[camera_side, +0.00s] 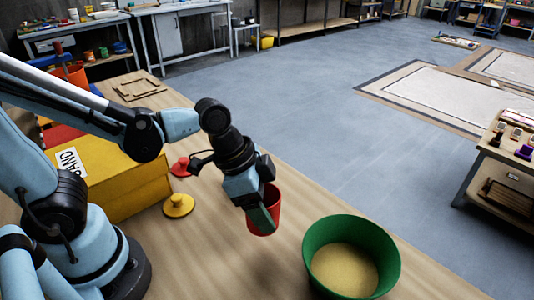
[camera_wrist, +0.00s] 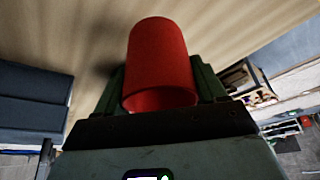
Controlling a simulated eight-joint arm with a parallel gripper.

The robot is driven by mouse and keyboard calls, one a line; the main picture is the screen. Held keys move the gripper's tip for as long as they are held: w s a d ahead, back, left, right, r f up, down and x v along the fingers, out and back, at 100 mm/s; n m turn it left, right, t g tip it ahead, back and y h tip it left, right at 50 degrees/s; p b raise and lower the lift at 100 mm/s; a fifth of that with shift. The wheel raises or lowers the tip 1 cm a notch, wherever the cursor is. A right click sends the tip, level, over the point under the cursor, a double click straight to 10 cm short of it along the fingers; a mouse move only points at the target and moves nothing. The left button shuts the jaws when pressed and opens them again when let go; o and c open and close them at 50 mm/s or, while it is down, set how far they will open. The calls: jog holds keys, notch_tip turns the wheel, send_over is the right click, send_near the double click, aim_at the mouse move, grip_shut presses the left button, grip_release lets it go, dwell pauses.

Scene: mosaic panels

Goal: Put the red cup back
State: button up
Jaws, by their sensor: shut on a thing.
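The red cup (camera_side: 274,200) is in my gripper (camera_side: 268,205), between the bowl and the yellow box in the side view. My gripper is shut on the cup, and one finger covers part of its near side. In the wrist view the red cup (camera_wrist: 160,60) fills the middle, with the gripper's dark fingers (camera_wrist: 160,90) on both sides of it. The cup appears to be above the wooden table (camera_side: 235,270); the exact gap cannot be told. Its inside is hidden in the side view.
A green bowl (camera_side: 314,237) of sand stands at the right of the cup. A yellow box (camera_side: 125,190) labelled SAND is at the left. A yellow knobbed piece (camera_side: 178,206) and a red one (camera_side: 181,167) lie beside it. A wooden frame (camera_side: 138,89) lies at the far end.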

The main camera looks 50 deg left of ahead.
jog(key=shift+w+a+f, duration=0.5)
jog(key=shift+w, duration=0.2)
jog(key=shift+f, duration=2.05)
jog(key=shift+f, duration=0.15)
jog(key=o, duration=1.1)
jog(key=shift+o, duration=0.2)
jog(key=shift+r, duration=0.2)
